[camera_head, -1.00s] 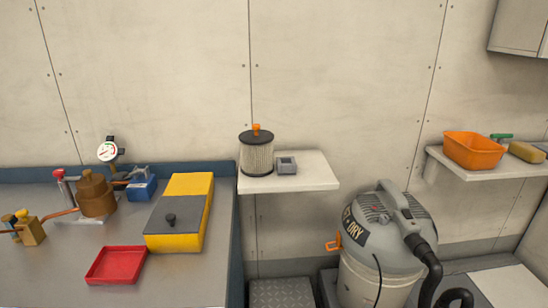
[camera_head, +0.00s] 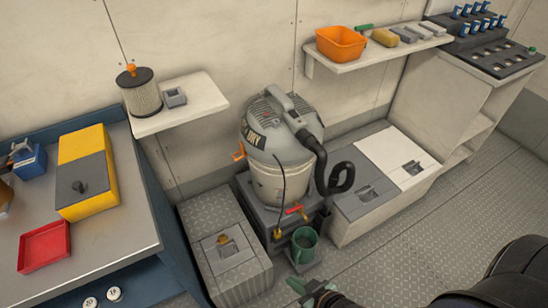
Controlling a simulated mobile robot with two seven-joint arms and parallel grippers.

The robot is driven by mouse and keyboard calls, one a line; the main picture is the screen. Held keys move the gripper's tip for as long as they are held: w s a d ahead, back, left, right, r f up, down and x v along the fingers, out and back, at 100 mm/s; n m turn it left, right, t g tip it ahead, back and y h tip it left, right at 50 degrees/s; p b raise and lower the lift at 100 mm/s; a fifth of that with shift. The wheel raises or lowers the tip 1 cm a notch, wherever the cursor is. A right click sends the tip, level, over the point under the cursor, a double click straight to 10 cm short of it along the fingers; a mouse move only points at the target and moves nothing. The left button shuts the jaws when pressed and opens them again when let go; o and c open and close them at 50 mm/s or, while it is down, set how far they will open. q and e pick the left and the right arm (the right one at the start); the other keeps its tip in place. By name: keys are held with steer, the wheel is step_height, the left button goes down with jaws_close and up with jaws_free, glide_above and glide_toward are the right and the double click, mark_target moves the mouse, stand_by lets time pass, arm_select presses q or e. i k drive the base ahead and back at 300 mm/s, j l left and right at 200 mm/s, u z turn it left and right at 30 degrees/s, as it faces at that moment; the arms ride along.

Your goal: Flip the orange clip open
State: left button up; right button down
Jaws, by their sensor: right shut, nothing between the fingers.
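The orange clip (camera_head: 239,153) sits on the left side of the grey wet/dry vacuum (camera_head: 282,150), near where its head meets the pale drum. It sticks out to the left; whether it is latched is too small to tell. My right gripper (camera_head: 302,288) shows at the bottom edge, low in front of the vacuum and well apart from the clip. It is shut and empty, and partly cut off by the frame. My left gripper is not in view.
A black hose (camera_head: 336,178) curls right of the vacuum. A green cup (camera_head: 304,244) and red-handled valve (camera_head: 292,210) sit in front. A ribbed locker (camera_head: 225,255) stands lower left. A wall shelf (camera_head: 200,105) with a filter (camera_head: 140,95) is upper left. The floor at right (camera_head: 420,225) is clear.

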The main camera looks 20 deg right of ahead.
mark_target(244, 153)
steer(key=i+l, duration=0.1)
steer(key=l, duration=0.35)
steer(key=l+z, duration=0.1)
steer(key=l, duration=0.4)
steer(key=i+l+z, duration=0.1)
steer(key=l, duration=0.35)
steer(key=i+l, duration=0.15)
steer(key=l, duration=0.3)
steer(key=i+l+z, duration=0.1)
steer(key=l, duration=0.35)
